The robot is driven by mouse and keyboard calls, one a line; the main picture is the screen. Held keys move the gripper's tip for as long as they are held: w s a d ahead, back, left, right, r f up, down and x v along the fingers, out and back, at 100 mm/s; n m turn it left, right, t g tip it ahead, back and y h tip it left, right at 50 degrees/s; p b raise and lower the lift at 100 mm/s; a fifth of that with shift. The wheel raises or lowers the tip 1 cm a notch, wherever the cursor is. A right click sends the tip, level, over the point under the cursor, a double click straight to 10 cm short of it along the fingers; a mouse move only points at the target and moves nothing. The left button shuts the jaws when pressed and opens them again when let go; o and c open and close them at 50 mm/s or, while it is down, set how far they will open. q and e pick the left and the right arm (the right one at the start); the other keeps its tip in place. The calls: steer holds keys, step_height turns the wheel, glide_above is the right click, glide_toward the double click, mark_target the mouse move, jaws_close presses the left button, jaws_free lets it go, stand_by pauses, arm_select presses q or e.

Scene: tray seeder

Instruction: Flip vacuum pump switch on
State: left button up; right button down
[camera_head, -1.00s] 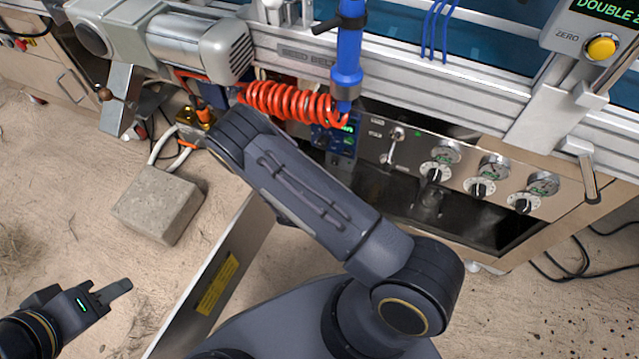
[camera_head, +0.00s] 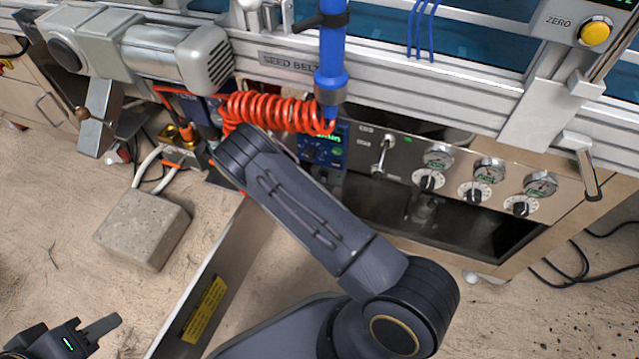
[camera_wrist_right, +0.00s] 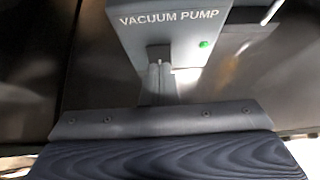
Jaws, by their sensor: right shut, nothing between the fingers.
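In the right wrist view a grey box lettered VACUUM PUMP (camera_wrist_right: 172,28) fills the upper middle. A green light (camera_wrist_right: 204,44) glows at its lower right. My right gripper (camera_wrist_right: 158,80) is shut and empty, its narrow fingers seen end-on just below or against the box; I cannot tell whether they touch it. A pale rod (camera_wrist_right: 270,12) shows at the top right; I cannot tell if it is a switch. In the head view my right arm reaches toward the machine and its gripper is hidden. My left gripper (camera_head: 92,332) is at the lower left, partly cut off.
The machine front has a steel panel with a lever (camera_head: 382,152), gauges and dials (camera_head: 428,181). A red coiled hose (camera_head: 270,112) and a blue cylinder (camera_head: 333,55) hang above my right arm. A concrete block (camera_head: 143,228) stands on the floor. A grey plate with a yellow label (camera_head: 204,310) stands left of my arm.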

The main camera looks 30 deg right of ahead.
steer(key=shift+w+d, duration=0.15)
steer(key=shift+r+p, duration=0.65)
steer(key=shift+r, duration=0.2)
